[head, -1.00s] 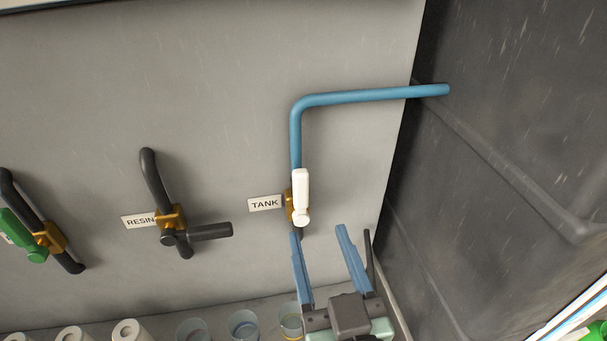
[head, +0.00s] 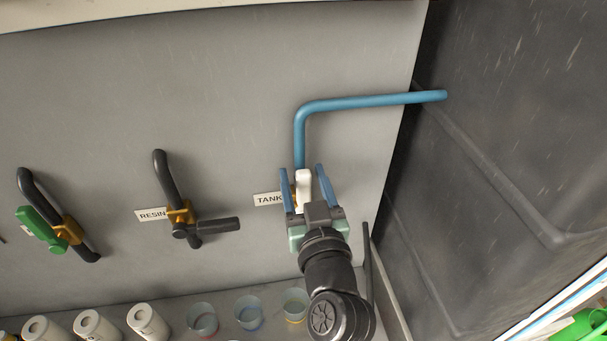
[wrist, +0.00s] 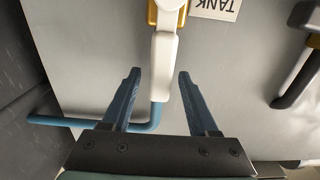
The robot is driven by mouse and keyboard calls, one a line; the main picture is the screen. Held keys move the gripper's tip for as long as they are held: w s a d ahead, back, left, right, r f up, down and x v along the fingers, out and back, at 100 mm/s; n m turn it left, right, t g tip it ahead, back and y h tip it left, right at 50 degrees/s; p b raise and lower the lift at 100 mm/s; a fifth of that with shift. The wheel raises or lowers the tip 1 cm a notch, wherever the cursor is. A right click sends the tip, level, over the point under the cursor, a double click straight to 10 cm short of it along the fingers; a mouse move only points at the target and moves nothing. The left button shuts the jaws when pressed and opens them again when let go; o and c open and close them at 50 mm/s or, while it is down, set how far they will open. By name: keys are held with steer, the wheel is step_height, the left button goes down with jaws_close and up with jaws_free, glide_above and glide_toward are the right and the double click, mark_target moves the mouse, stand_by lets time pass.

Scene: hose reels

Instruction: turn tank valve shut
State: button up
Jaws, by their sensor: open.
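The tank valve's white handle (head: 303,184) lies along the blue pipe (head: 299,140), beside the TANK label (head: 268,199). In the wrist view the white handle (wrist: 164,65) runs from its brass body (wrist: 181,12) towards my fingers, in line with the pipe. My gripper (head: 303,172) is open, with one blue finger on each side of the handle in the head view. In the wrist view my gripper (wrist: 157,75) has the handle between its fingertips, with gaps on both sides. I cannot tell the exact depth. My gripper hides the lower part of the valve in the head view.
The RESIN valve (head: 186,220) with a dark handle and a green-handled valve (head: 49,229) are on the wall to the left. Paper rolls (head: 97,325) and several cups (head: 249,312) stand below. A dark tank wall (head: 500,140) rises close on the right.

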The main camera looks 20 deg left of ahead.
jaws_close()
stand_by(0.3)
stand_by(1.1)
